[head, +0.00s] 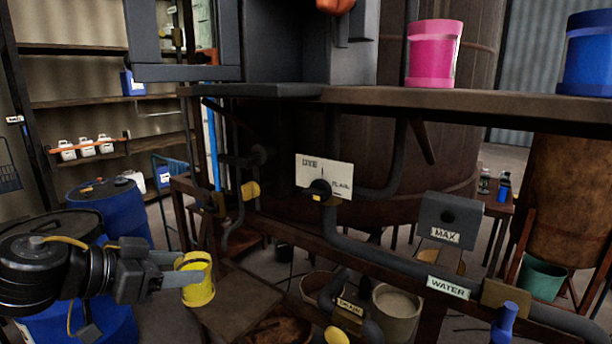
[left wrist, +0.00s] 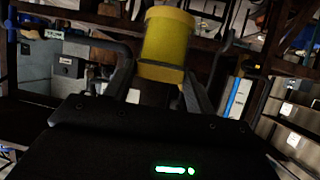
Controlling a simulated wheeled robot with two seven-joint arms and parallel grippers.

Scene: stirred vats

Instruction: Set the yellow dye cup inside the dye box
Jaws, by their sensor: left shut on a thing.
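The yellow dye cup (head: 200,287) is in my left gripper (head: 182,273) at the lower left of the head view, held in the air. My left gripper is shut on it. In the left wrist view, the yellow cup (left wrist: 168,42) stands out beyond the gripper (left wrist: 163,75), with a finger on each side. A dark grey box with a window-like opening (head: 150,72) is at the upper left of the head view, well above and apart from the cup. I cannot tell for sure whether it is the dye box. My right gripper is not in view.
A shelf (head: 470,98) bears a pink cup (head: 433,55) and a blue cup (head: 588,60). Below it are dark pipes, a dye sign (head: 324,174) and a water label (head: 447,287). Blue drums (head: 118,210) stand near my left arm. Pale buckets (head: 396,312) stand low under the pipes.

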